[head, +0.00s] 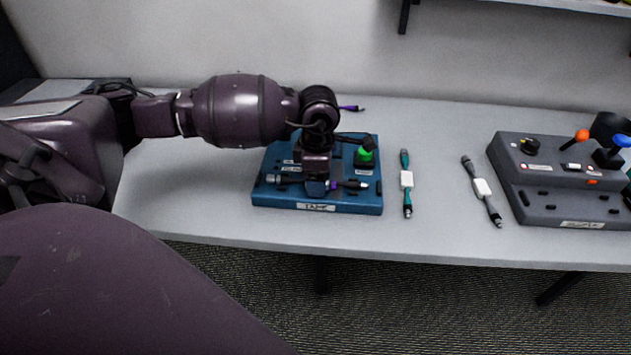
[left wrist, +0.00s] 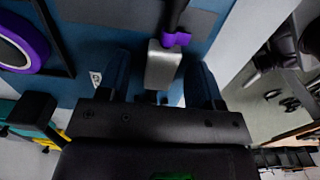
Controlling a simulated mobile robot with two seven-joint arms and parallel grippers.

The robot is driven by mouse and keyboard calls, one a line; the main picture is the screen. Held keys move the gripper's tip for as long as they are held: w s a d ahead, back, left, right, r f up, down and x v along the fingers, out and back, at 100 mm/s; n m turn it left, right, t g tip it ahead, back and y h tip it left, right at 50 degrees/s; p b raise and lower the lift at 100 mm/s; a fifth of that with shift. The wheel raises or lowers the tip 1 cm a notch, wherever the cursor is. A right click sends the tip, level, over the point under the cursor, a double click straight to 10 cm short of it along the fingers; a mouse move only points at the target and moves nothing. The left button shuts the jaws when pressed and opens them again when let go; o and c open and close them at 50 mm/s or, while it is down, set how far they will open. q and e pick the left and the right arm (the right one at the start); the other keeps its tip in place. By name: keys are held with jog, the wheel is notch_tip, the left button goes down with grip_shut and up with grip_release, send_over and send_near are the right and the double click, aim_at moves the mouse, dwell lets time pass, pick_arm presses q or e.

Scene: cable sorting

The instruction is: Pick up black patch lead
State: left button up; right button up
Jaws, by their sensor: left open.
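A dark patch lead (head: 352,184) lies along the front of the blue panel box (head: 345,206), with a purple band beside its dark end. My left gripper (head: 318,187) points down over the middle of this lead and hides part of it. In the left wrist view the two fingers of the left gripper (left wrist: 162,80) are apart, with a grey block (left wrist: 163,62) of the lead between them. A purple collar and a black end show beyond the block. I cannot tell whether the fingers touch it. My right gripper is not in view.
A teal lead (head: 406,202) and a dark grey lead (head: 491,210), each with a white middle, lie apart on the grey table (head: 445,225). A grey control box (head: 540,207) with knobs stands at right. A green button (head: 363,155) rises from the blue box. Free table lies between.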

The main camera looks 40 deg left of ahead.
pick_arm(q)
jog(key=shift+r, duration=0.1)
grip_shut()
